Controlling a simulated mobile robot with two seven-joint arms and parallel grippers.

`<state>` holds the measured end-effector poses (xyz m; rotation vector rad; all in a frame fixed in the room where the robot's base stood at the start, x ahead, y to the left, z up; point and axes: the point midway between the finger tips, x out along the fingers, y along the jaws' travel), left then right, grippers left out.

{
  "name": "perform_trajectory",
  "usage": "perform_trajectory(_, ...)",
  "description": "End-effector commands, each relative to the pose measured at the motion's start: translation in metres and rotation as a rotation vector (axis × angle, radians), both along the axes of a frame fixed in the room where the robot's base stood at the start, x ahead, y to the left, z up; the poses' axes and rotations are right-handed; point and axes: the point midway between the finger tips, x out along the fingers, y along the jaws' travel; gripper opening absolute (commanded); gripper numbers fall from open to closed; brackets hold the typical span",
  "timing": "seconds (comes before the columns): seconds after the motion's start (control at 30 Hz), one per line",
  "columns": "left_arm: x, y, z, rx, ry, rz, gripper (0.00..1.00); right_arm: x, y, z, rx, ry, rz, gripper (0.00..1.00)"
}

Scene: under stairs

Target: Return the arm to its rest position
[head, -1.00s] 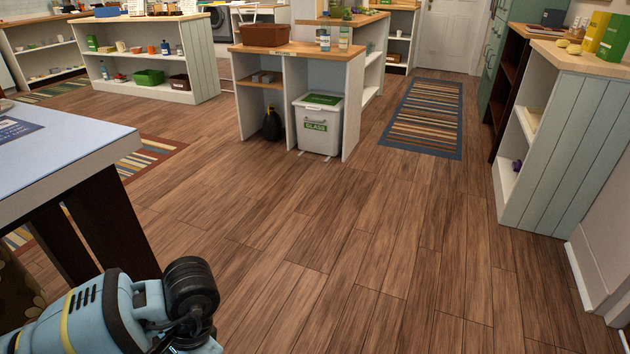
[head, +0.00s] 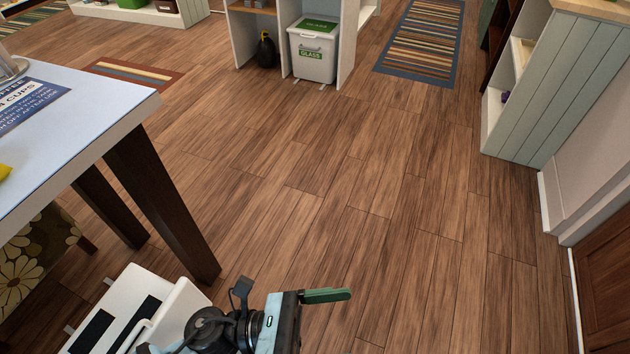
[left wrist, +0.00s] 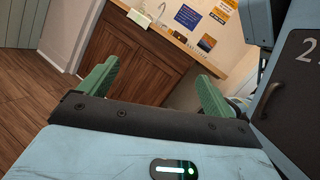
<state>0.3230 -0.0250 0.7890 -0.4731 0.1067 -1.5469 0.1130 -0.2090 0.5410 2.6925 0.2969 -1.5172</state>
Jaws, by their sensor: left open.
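My left gripper (left wrist: 157,72) is open and empty in the left wrist view, its two green fingers apart with nothing between them. In the head view the left gripper (head: 326,296) is at the bottom middle, low over the wooden floor, with one green finger pointing right. It is to the right of the table (head: 75,150) and apart from it. My right gripper is in neither view.
The table's dark legs stand left of my arm, beside a floral seat (head: 30,265). The floor ahead is clear. A pale cabinet (head: 565,85) and brown door (head: 605,280) are right. The wrist view shows a wooden counter (left wrist: 135,55).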

Motion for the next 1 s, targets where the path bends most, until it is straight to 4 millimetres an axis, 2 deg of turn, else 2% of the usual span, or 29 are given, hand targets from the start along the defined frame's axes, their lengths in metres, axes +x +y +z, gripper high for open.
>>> perform_trajectory(0.03, 0.006, 0.006, 0.014, -0.055, 0.167, 0.072, 0.90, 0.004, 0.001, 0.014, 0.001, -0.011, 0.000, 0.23)
perform_trajectory(0.17, 0.024, 0.031, 0.022, -0.212, 0.611, 0.243, 0.90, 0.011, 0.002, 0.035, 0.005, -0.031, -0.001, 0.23)
perform_trajectory(0.3, 0.033, 0.069, 0.012, -0.417, 1.079, 0.413, 0.90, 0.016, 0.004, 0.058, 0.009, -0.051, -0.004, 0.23)
perform_trajectory(0.43, 0.024, 0.111, -0.008, -0.645, 1.493, 0.562, 0.90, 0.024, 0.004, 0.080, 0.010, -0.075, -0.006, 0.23)
perform_trajectory(0.57, -0.004, 0.153, -0.033, -0.923, 1.872, 0.701, 0.90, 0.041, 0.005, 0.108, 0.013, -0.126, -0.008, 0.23)
perform_trajectory(0.7, -0.052, 0.192, -0.057, -1.261, 2.206, 0.833, 0.90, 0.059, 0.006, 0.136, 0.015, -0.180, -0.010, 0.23)
perform_trajectory(0.9, -0.113, 0.222, -0.076, -1.651, 2.467, 0.945, 0.90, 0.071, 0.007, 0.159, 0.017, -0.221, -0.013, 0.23)
perform_trajectory(0.93, -0.119, 0.224, -0.078, 1.675, -2.466, -0.947, 0.90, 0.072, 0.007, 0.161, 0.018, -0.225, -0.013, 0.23)
perform_trajectory(1.0, -0.129, 0.227, -0.082, 1.669, -2.401, -0.926, 0.90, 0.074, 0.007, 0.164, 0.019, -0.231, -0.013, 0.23)
